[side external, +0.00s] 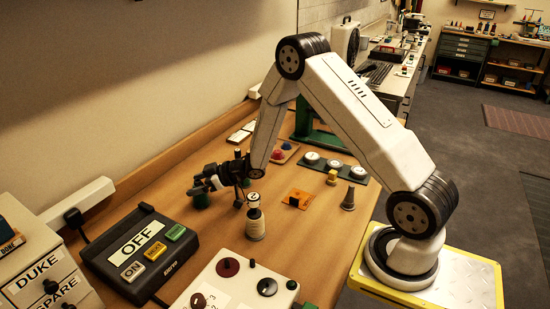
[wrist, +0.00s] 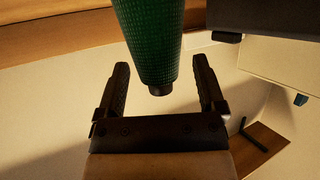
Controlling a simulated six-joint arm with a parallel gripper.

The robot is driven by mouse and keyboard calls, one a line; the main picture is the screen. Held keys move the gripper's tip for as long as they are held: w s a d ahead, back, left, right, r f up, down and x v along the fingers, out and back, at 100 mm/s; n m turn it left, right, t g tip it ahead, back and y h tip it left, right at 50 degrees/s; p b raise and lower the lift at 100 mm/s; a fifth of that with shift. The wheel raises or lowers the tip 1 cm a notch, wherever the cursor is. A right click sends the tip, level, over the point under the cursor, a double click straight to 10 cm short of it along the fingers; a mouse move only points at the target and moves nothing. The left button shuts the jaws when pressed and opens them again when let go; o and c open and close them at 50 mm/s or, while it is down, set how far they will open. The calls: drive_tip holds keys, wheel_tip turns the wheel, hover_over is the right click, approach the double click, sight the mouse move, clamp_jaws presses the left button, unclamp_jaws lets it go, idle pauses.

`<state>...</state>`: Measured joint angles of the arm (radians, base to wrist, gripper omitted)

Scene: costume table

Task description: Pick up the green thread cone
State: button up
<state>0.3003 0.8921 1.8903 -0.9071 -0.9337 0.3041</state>
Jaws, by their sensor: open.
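The green thread cone (wrist: 150,38) fills the top middle of the wrist view. Its narrow dark tip points toward my gripper, and its far end is cut off by the frame edge. My gripper (wrist: 161,70) is open, with one finger on each side of the cone's narrow end and a visible gap on both sides.
A dark switch box (side external: 104,259) with an OFF sign lies at front left.

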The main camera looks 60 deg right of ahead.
clamp_jaws()
drive_tip(key=shift+r, duration=0.15)
drive_tip(key=shift+r, duration=0.75)
drive_tip(key=s+a+r, duration=0.1)
drive_tip(key=s+r, duration=1)
drive_tip(key=s, duration=0.3)
drive_tip(key=shift+r, duration=0.1)
idle(0.4)
